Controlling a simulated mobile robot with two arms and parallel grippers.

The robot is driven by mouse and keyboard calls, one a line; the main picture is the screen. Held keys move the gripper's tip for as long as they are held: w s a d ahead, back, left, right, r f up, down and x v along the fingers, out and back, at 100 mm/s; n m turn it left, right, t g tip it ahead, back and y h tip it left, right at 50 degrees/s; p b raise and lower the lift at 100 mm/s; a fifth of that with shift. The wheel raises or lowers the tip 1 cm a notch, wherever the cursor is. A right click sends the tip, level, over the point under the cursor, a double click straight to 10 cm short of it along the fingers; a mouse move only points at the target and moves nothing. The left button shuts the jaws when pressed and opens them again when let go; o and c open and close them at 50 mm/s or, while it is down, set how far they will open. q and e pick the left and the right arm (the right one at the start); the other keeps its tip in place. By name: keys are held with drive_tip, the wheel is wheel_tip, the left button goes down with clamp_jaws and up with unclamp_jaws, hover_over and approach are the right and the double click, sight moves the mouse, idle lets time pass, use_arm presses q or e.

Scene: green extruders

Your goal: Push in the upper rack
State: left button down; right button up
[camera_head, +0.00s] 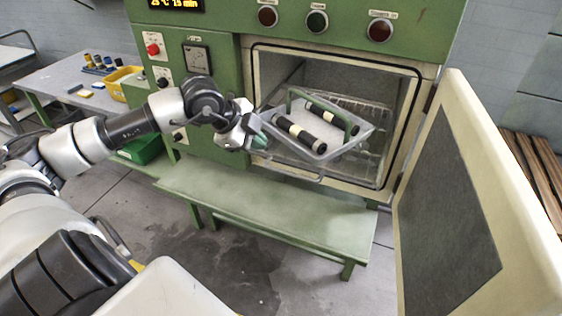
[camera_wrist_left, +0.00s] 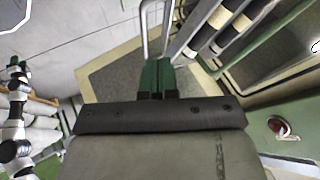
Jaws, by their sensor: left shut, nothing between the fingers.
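The upper rack (camera_head: 345,139) is a metal tray sticking out of the open green oven. It carries black rollers with cream bands (camera_head: 300,133) and a green bar arching over them. Its near metal loop handle (camera_head: 292,171) hangs at the front, and a pale loop (camera_wrist_left: 144,32) shows in the left wrist view. My left gripper (camera_head: 259,140) is shut and empty at the rack's left front corner. Its green fingertips (camera_wrist_left: 158,75) lie close to the loop; I cannot tell whether they touch. My right gripper is not identifiable in either view.
The oven chamber (camera_head: 275,75) is open, with wire racking inside. Its cream door (camera_head: 470,190) stands wide open at the right. A green bench (camera_head: 265,205) stands below. A worktable (camera_head: 60,78) with a yellow bin (camera_head: 117,82) is at the far left.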

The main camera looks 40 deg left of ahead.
sight(280, 159)
use_arm(q)
drive_tip(key=shift+n, duration=0.3)
drive_tip(key=p+x, duration=0.3)
drive_tip(key=x, duration=0.6)
drive_tip(key=shift+w+f+p, duration=0.15)
drive_tip(key=shift+f+p, duration=0.05)
drive_tip(key=shift+p, duration=0.2)
drive_tip(key=shift+w+f, duration=0.15)
drive_tip(key=shift+f, duration=0.2)
